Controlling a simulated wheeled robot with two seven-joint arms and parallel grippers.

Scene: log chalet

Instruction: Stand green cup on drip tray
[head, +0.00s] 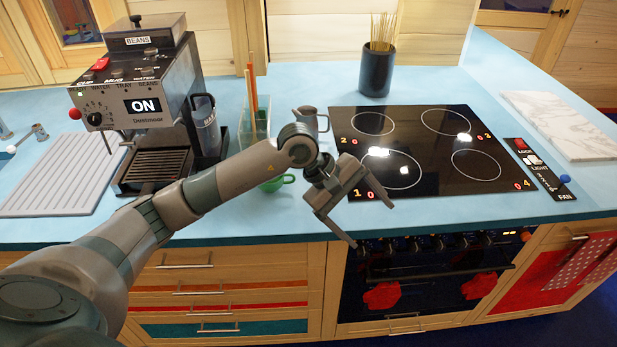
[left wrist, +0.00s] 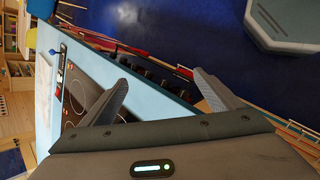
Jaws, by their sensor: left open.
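The green cup (head: 277,182) stands on the blue counter (head: 240,220), partly hidden behind my left forearm; its handle points right. The drip tray (head: 155,172) is the slatted tray at the base of the coffee machine (head: 140,90), left of the cup, and nothing stands on it. My left gripper (head: 372,222) is open and empty, to the right of the cup, over the counter's front edge by the cooktop. Its spread fingers also show in the left wrist view (left wrist: 165,95). The right gripper is in neither view.
A grey jug (head: 308,120) and a clear container with sticks (head: 255,115) stand behind my arm. The black cooktop (head: 425,150) lies to the right, with a dark pot of spaghetti (head: 377,70) behind it. A ribbed drainboard (head: 65,180) lies at left.

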